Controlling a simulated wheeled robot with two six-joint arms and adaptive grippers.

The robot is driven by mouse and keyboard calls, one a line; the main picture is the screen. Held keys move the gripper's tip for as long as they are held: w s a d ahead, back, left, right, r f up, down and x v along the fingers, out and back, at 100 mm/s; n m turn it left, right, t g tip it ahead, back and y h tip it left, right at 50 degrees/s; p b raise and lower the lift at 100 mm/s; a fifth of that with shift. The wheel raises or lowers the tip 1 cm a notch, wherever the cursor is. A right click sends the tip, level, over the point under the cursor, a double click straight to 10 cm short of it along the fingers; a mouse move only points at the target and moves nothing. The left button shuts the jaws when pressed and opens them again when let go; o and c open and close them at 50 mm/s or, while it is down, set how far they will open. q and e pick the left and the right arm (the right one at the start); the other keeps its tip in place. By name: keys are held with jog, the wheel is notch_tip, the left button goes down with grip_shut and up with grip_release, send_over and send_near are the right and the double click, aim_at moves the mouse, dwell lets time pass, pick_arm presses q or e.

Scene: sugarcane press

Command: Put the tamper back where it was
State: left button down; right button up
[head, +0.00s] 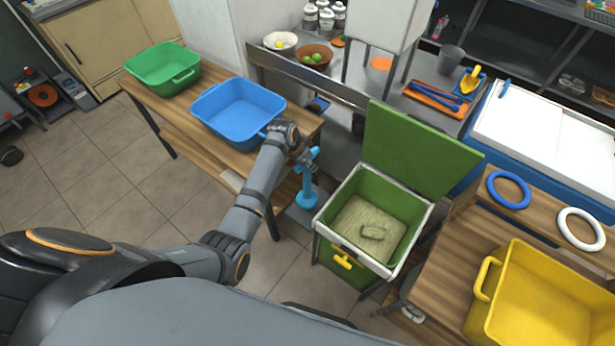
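The light-blue tamper (306,185) hangs upright with its wide round foot down, between the wooden table (205,145) on the left and the green bin (385,190). My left gripper (309,160) is at its upper part, near the handle, and appears shut on it. The fingers are small and partly hidden by the wrist. The green bin has a white rim, its lid (420,145) stands open, and pale fibrous material (365,222) lies inside. My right gripper is not in view.
A blue basin (238,106) and a green basin (164,66) stand on the left table. A yellow bin (545,300), a blue ring (508,190) and a white ring (581,229) are on the right table. An orange tray (434,97) with blue tools lies on the back counter.

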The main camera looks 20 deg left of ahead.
pick_arm(q)
jog(key=shift+f, duration=2.25)
jog(key=c, duration=1)
grip_release()
jog(key=v, duration=1.2)
jog(key=shift+p, duration=0.3)
jog(key=shift+s, duration=0.1)
